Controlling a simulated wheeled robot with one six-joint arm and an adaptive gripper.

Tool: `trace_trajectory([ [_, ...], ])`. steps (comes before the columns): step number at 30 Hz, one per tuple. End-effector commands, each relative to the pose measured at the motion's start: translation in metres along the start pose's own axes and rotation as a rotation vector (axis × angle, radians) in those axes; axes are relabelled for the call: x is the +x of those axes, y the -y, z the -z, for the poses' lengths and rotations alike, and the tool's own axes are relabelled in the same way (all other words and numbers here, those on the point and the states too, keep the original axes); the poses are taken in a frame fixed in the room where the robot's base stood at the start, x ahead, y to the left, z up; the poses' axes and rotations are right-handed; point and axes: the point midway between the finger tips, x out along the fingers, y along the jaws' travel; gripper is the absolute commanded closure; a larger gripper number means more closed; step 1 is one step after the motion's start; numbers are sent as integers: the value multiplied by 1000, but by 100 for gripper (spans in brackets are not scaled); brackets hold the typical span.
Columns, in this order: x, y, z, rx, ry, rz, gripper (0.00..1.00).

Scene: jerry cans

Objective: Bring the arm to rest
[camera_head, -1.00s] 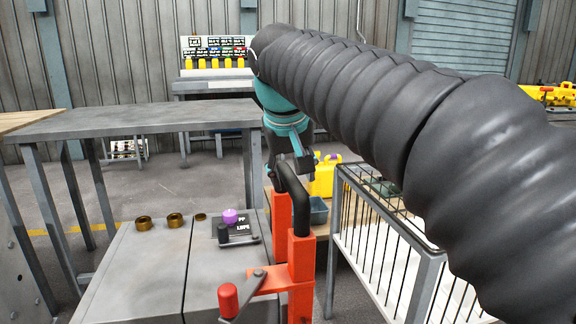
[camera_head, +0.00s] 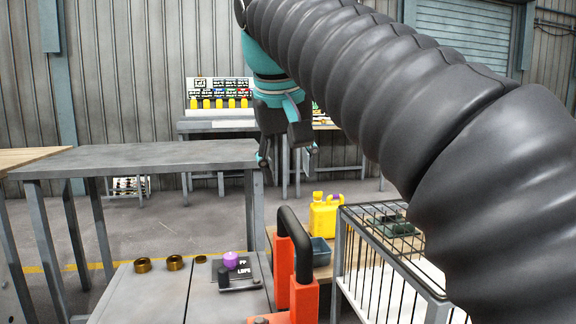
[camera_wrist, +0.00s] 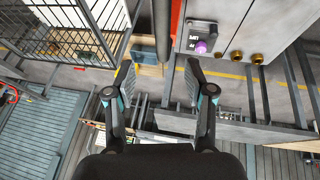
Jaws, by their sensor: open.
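My gripper (camera_head: 285,158) hangs at the end of my dark ribbed arm, in front of the back display table in the head view. Its two fingers are apart, and nothing is between them. In the wrist view my gripper (camera_wrist: 158,85) also shows open and empty, with the floor and furniture beyond it. A yellow jerry can (camera_head: 324,218) stands on a low wooden surface below and to the right of my gripper, apart from it.
A grey bench (camera_head: 160,290) bears brass rings (camera_head: 175,263) and a purple cap (camera_head: 230,260). An orange frame with a black handle (camera_head: 296,240) rises beside it. A wire cage cart (camera_head: 395,250) stands right. A grey table (camera_head: 130,160) is at left.

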Motion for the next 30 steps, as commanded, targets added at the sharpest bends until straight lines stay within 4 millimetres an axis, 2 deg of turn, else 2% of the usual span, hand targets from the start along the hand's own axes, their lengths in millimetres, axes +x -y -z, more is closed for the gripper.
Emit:
trace_trajectory([
  [8,1,-1,-1,1,0,0,46],
  [14,16,-18,-21,11,-3,9,46],
  [21,60,-43,-76,46,-13,34,46],
  [26,89,-52,-114,75,-21,50,46],
  [30,118,-57,-156,114,-32,63,46],
])
